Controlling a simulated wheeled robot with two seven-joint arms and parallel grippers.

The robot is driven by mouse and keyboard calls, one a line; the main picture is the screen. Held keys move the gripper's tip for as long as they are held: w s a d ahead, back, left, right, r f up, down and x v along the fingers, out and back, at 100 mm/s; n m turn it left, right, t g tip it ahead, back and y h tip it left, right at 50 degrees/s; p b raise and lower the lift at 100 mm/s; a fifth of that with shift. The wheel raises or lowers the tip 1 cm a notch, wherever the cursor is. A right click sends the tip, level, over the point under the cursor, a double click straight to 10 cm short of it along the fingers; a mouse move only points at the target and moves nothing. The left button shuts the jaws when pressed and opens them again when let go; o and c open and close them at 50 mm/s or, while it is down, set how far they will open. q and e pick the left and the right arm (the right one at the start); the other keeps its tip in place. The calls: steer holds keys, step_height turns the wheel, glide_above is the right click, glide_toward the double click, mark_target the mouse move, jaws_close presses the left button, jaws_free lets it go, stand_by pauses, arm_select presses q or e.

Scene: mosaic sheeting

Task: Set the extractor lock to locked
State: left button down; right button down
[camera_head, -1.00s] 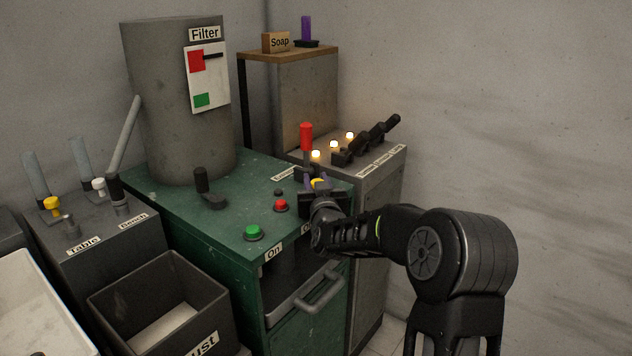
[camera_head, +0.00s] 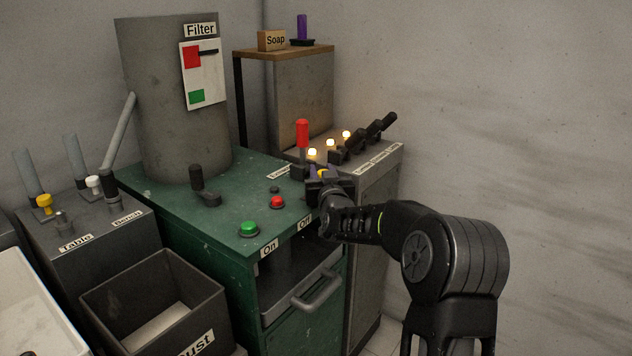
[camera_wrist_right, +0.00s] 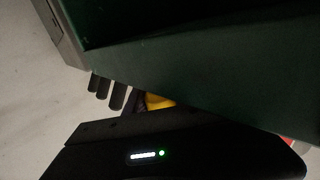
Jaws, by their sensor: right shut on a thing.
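My right gripper (camera_head: 322,175) is over the back right corner of the green cabinet (camera_head: 225,228). It is shut on a small yellow part (camera_head: 322,173), mostly hidden by the fingers; the yellow also shows in the right wrist view (camera_wrist_right: 158,102). I cannot tell its full shape. A label (camera_head: 279,171), partly hidden and seeming to begin "Locke", lies left of the gripper. An upright red-handled lever (camera_head: 302,133) on a black base stands just behind the gripper. My left gripper is not in view.
The green (camera_head: 249,229) and red (camera_head: 277,202) buttons are near the cabinet's front edge. A black lever (camera_head: 197,178) stands left of them. The grey filter cylinder (camera_head: 172,105) rises behind. Lit lamps and black switches (camera_head: 370,138) line the grey cabinet at right.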

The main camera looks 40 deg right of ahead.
steer(key=c, duration=1.1)
jaws_free()
steer(key=shift+d, duration=0.2)
steer(key=shift+o, duration=0.2)
steer(key=v, duration=0.8)
steer(key=shift+w, duration=0.1)
steer(key=shift+f, duration=0.1)
